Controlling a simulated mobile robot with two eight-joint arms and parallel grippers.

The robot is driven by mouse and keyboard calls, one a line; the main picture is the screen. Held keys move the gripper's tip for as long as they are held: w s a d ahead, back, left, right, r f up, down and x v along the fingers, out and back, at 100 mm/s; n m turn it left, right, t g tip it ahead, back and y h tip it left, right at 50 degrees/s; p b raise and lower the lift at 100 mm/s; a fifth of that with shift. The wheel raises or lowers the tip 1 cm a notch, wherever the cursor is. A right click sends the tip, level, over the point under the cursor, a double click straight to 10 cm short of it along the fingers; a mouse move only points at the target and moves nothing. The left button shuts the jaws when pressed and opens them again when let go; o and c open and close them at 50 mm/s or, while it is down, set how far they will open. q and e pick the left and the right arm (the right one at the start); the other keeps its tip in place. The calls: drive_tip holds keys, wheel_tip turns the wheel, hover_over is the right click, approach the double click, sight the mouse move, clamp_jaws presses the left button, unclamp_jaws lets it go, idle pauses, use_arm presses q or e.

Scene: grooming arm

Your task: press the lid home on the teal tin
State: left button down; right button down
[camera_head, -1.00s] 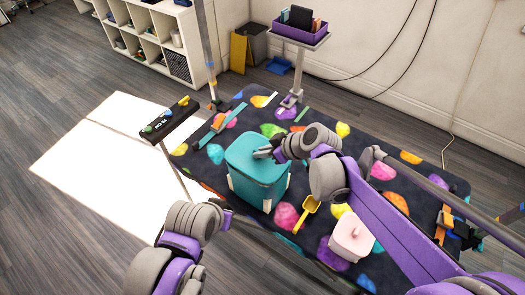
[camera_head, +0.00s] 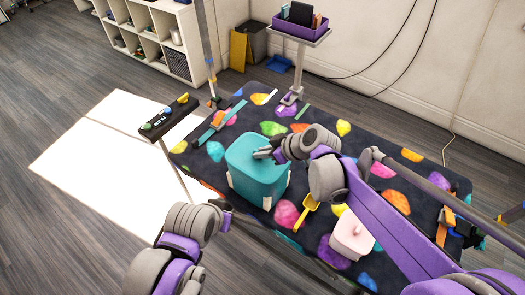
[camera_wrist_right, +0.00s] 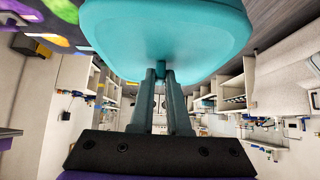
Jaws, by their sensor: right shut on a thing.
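The teal tin (camera_head: 257,190) stands upright on the patterned table, with its rounded teal lid (camera_head: 245,147) on top. My right gripper (camera_head: 266,153) is at the top of the lid and shut on the lid's small knob. In the right wrist view the lid (camera_wrist_right: 165,35) fills the top, with the knob (camera_wrist_right: 160,74) between my fingertips. From these frames I cannot tell whether a gap is left between lid and tin. My left gripper (camera_head: 226,214) is low at the front left, apart from the tin; its jaws are not clear.
A yellow scoop (camera_head: 307,210) and a pink lidded box (camera_head: 351,237) are on the table (camera_head: 330,130) right of the tin. A purple tray (camera_head: 300,30) stands on a post behind. A dark panel on a stand (camera_head: 171,117) is at the left.

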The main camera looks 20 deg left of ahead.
drive_tip(key=c, duration=0.8)
unclamp_jaws()
drive_tip(key=shift+f, duration=0.1)
drive_tip(key=v, duration=1.1)
drive_tip(key=shift+f, duration=0.1)
drive_tip(key=s+d+f+m+h, duration=0.2)
drive_tip(key=s+d+f+m, duration=0.1)
drive_tip(key=d, duration=0.4)
drive_tip(key=s+d+f+m+t+h, duration=0.1)
drive_tip(key=s+d+f+m+h, duration=0.2)
drive_tip(key=s+d+m, duration=0.3)
drive_tip(key=s+d+f+m+t+h, duration=0.1)
drive_tip(key=s+d+f+m+h, duration=0.2)
drive_tip(key=s+d, duration=0.5)
drive_tip(key=shift+d+f+m, duration=0.2)
drive_tip(key=shift+d+m, duration=0.7)
drive_tip(key=shift+d, duration=0.2)
